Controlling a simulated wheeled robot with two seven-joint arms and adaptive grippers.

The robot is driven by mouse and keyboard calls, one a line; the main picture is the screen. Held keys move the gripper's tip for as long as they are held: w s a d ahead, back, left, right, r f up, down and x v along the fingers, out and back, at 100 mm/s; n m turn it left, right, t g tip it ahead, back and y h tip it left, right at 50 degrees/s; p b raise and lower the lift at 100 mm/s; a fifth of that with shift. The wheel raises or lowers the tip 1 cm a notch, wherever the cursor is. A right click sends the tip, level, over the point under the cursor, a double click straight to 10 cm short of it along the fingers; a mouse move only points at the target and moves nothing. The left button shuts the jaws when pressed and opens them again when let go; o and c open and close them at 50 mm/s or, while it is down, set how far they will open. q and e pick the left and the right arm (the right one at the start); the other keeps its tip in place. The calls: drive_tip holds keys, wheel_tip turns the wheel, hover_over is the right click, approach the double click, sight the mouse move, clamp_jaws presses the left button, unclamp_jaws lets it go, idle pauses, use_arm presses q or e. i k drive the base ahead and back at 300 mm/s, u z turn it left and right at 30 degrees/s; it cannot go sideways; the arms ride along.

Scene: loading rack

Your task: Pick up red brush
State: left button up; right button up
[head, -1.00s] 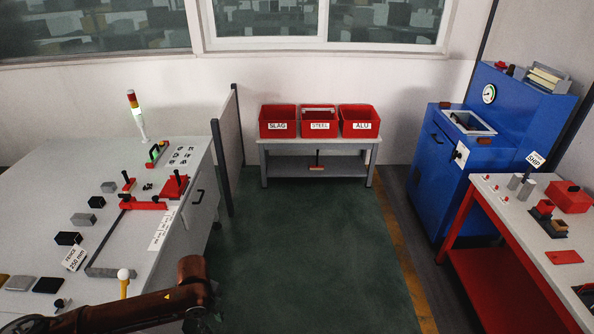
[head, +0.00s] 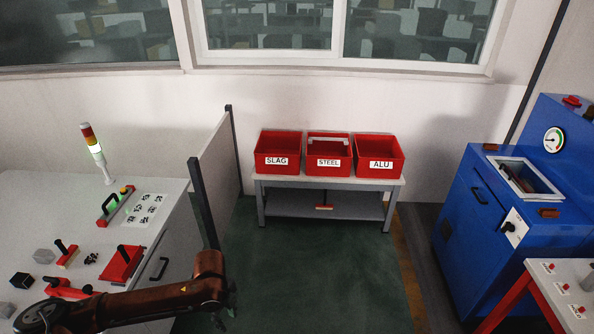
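A small red item with a thin upright handle (head: 323,206), which may be the red brush, lies on the lower shelf of the grey rack (head: 360,207), under the bins. A red-based piece with a black handle (head: 67,254) stands on the left table; I cannot tell if it is a brush. My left gripper (head: 222,308) is at the end of the brown arm reaching in from the left, dark and partly hidden by the arm. It is over the floor, short of the rack, and its fingers are unclear. My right gripper is out of view.
Three red bins labelled SLAG (head: 277,152), STEEL (head: 328,155) and ALU (head: 380,157) stand on the rack top. A grey partition (head: 208,180) divides the left table (head: 30,190) from the rack. A blue machine (head: 470,215) stands right. Green floor (head: 310,275) is clear between.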

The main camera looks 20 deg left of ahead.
sight(69, 254)
drive_tip(key=i, duration=1.05)
drive_tip(key=u, duration=2.5)
drive_tip(key=i, duration=2.3)
drive_tip(key=z, duration=0.85)
